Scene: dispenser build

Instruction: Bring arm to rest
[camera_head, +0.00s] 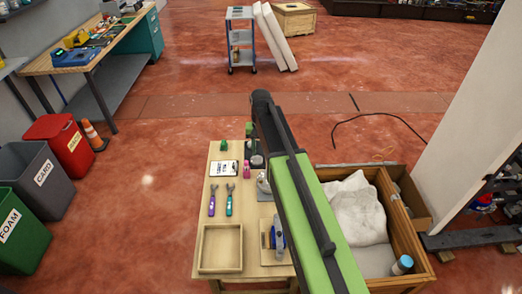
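My arm, with a green link and dark parts, reaches from the lower right over the wooden table (200,245) to a dark rounded end above the table's far edge. I cannot make out my gripper's fingers. The arm hides part of the table's right side. On the table are a purple-handled tool (212,202), a green-handled tool (229,202), a white card with dark marks (223,168), an empty wooden tray (220,270) and a blue and grey tool (278,236). Small green and dark items stand at the far end, partly behind the arm.
A wooden crate (415,262) with white sacks (355,208) and a blue-capped can (402,265) stands right of the table. Bins (62,145) and a cone (93,135) line the left. A white wall or pillar (470,110) rises at right. The floor beyond is mostly open, with a cable (370,115).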

